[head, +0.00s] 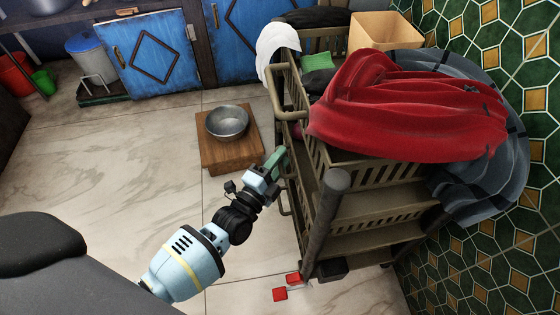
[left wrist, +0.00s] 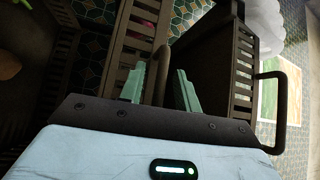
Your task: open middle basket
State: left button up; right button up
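A brown slatted basket rack stands at the right in the head view. Its top basket (head: 372,172) has a loop handle (head: 291,98) on its left side. A lower handle (head: 285,198) shows below it, apparently the middle basket's. My left gripper (head: 279,160) is beside the rack's left side, close to the upper end of this lower handle. In the left wrist view its two green fingers (left wrist: 160,88) stand apart, with a dark bar between or just behind them; contact is unclear. Another loop handle (left wrist: 278,110) shows at the right there. My right gripper is not in view.
A red cloth (head: 405,110) and a dark checked cloth (head: 490,185) drape over the rack. A metal bowl (head: 227,122) sits on a wooden stool (head: 228,157) left of the gripper. Small red objects (head: 280,294) lie by the rack's foot. The tiled floor (head: 90,185) at left is clear.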

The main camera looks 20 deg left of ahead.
pick_arm(q)
jog(key=shift+c, duration=0.7)
jog(key=c, duration=0.5)
grip_shut()
jog(key=shift+a, duration=0.1)
